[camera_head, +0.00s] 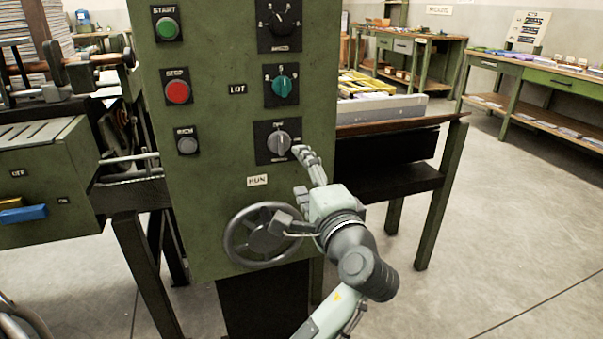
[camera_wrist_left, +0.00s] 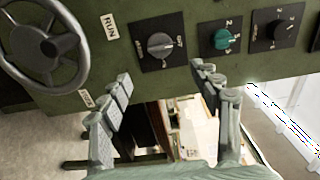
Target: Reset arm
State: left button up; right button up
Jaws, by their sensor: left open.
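My left gripper (camera_head: 301,172) is in front of the green control panel (camera_head: 215,210), at its lower right, beside the grey selector knob (camera_head: 282,142) and above the handwheel (camera_head: 232,240). In the left wrist view its fingers (camera_wrist_left: 165,84) are spread apart with nothing between them. That view also shows the grey knob (camera_wrist_left: 160,45) just beyond the fingertips; I cannot tell whether a finger touches the panel. My right gripper is in neither view.
The panel also carries a green start button (camera_head: 168,28), a red stop button (camera_head: 177,92) and a teal knob (camera_head: 285,87). A table (camera_head: 455,130) with a grey tray (camera_head: 385,108) stands behind at right. Open floor (camera_head: 500,240) lies to the right.

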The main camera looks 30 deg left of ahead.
pick_arm(q)
jog(key=s+f+g+h, duration=0.2)
jog(key=f+h, duration=0.1)
jog(key=f, duration=1.1)
jog(key=s+f+g+h, duration=0.2)
jog(key=f+h, duration=0.2)
jog(key=f, duration=0.9)
jog(key=s+f+n+g+h, duration=0.4)
jog(key=s+f, duration=1.2)
jog(key=f, duration=0.4)
jog(key=shift+s+d+n+g+h, duration=0.35)
jog(key=shift+n+h, duration=0.25)
jog(key=shift+n, duration=0.6)
jog(key=shift+d, duration=0.1)
jog(key=shift+c, duration=0.2)
